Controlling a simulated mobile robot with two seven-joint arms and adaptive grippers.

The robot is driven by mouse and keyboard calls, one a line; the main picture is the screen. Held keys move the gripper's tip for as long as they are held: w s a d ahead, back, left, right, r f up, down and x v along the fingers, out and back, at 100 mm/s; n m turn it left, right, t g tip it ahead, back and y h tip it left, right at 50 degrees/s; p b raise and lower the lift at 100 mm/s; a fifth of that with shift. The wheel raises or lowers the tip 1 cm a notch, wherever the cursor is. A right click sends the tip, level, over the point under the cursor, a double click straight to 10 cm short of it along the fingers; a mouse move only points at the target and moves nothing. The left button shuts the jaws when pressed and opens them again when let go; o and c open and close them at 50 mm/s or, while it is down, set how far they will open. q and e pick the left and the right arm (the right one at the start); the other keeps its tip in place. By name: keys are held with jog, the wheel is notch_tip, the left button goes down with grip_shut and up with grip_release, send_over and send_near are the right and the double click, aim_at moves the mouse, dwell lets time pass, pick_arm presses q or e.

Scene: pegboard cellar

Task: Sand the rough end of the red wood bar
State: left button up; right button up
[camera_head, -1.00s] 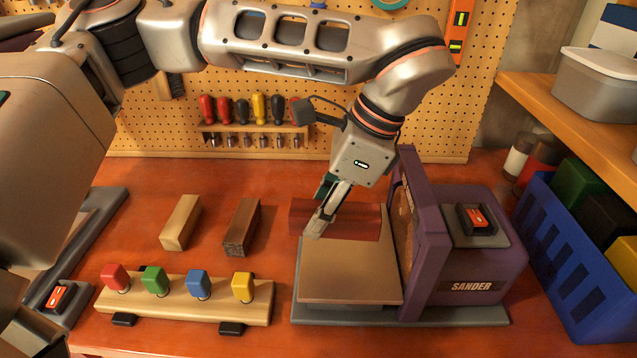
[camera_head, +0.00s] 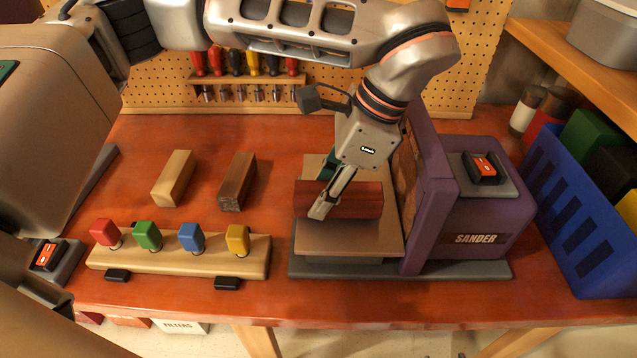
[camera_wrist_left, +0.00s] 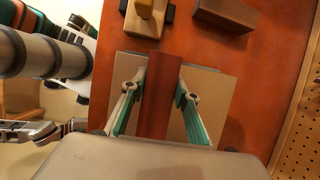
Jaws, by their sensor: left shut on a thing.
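The red wood bar (camera_head: 358,199) lies lengthwise left to right over the sander's tan table (camera_head: 350,240), its right end close to the sanding disc (camera_head: 408,165). I cannot tell whether that end touches the disc. My left gripper (camera_head: 322,205) is shut on the bar near its left part. In the left wrist view the red bar (camera_wrist_left: 156,95) stands between the two fingers (camera_wrist_left: 157,88). The purple sander (camera_head: 450,215) has a red switch (camera_head: 484,168) on top.
A pale bar (camera_head: 174,178) and a brown bar (camera_head: 237,181) lie left of the sander. A rack with coloured knobs (camera_head: 180,257) sits in front of them. A blue crate (camera_head: 580,225) stands at the right. Another red switch (camera_head: 45,254) is at the left.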

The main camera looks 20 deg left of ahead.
aim_at(346, 190)
pick_arm(q)
jog(key=shift+w+d+f, duration=0.1)
jog(key=shift+d+f, duration=0.15)
jog(key=shift+d, duration=0.25)
jog(key=shift+w+d+b, duration=0.15)
jog(key=shift+d, duration=0.35)
jog(key=shift+w+d+b, duration=0.15)
jog(key=shift+d, duration=0.35)
jog(key=shift+s, duration=0.25)
jog(key=shift+s+d+b, duration=0.2)
jog(key=shift+s+b, duration=0.1)
dwell(0.8)
jog(key=shift+w+a, duration=0.2)
jog(key=shift+w, duration=0.35)
dwell(0.7)
jog(key=shift+s+d+b, duration=0.2)
jog(key=shift+s+b, duration=0.1)
jog(key=shift+s, duration=0.3)
dwell(0.7)
jog(key=shift+w+a, duration=0.2)
jog(key=shift+w, duration=0.4)
dwell(0.8)
